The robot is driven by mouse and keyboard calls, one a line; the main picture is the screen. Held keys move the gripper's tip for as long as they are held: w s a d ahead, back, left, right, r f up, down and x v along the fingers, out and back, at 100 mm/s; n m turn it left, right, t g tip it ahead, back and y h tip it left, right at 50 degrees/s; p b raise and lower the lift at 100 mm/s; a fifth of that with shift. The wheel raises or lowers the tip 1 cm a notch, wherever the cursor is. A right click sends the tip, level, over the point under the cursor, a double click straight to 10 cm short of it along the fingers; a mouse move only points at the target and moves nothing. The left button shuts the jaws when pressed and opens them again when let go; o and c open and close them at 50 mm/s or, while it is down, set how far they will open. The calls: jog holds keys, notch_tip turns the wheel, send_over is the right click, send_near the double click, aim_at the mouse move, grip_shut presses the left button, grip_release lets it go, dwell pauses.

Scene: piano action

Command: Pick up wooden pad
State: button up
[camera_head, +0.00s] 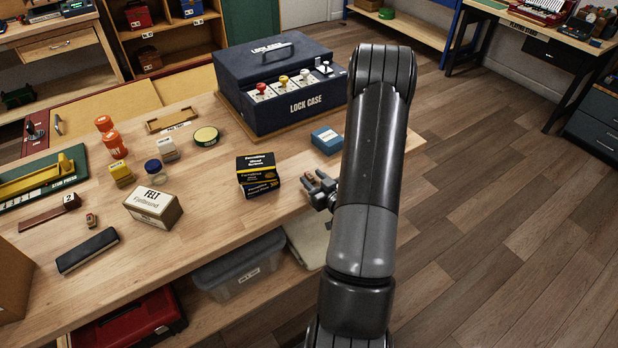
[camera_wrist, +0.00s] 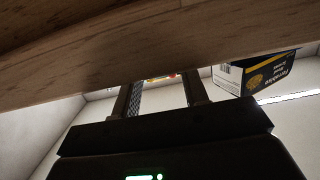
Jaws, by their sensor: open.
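I cannot tell for sure which thing is the wooden pad. A small brown wooden piece (camera_head: 91,220) lies on the workbench at the left, near the felt box. A longer dark wooden bar (camera_head: 48,213) with a "2" tag lies left of it. My gripper (camera_head: 318,188) is at the bench's front edge, right of the black screw boxes, far from both pieces. A small brownish bit shows at its fingers; I cannot tell whether it is separate. In the wrist view my gripper (camera_wrist: 163,95) has its fingers apart, with the wooden bench edge (camera_wrist: 100,65) close above.
Black screw boxes (camera_head: 258,174) stand just left of my gripper; one also shows in the wrist view (camera_wrist: 258,76). A blue box (camera_head: 326,140) and the lock case (camera_head: 280,85) are behind. The felt box (camera_head: 153,207) and black case (camera_head: 88,250) are at the left.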

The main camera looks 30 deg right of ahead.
aim_at(306, 172)
jog(key=w, duration=0.2)
jog(key=w+f, duration=0.1)
jog(key=w, duration=0.1)
jog(key=shift+w, duration=0.3)
grip_shut()
